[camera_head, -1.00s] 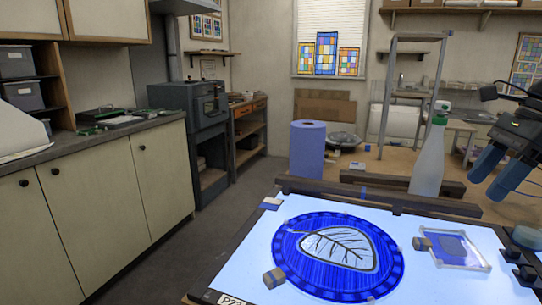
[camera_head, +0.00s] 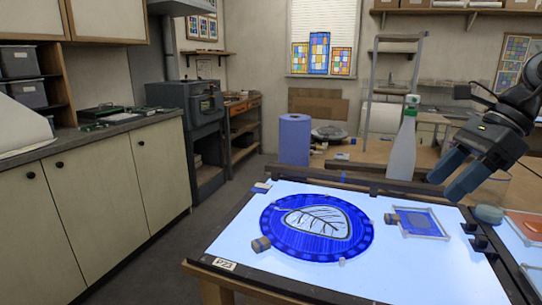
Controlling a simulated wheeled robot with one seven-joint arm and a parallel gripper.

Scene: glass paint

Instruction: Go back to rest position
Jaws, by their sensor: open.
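My gripper (camera_head: 459,176) is at the right of the head view, above the right back part of the light table. Its two blue-grey fingers are apart, and I see nothing held between them. The round blue glass piece with a white leaf (camera_head: 317,226) lies flat on the lit white table top (camera_head: 232,254). A small framed blue glass sample (camera_head: 417,222) lies to its right, left of and below my gripper.
A spray bottle (camera_head: 403,145) and a blue paper roll (camera_head: 295,139) stand behind the light table. A small block (camera_head: 261,244) sits at the disc's left edge. Cabinets (camera_head: 95,200) stand at left, with open floor between.

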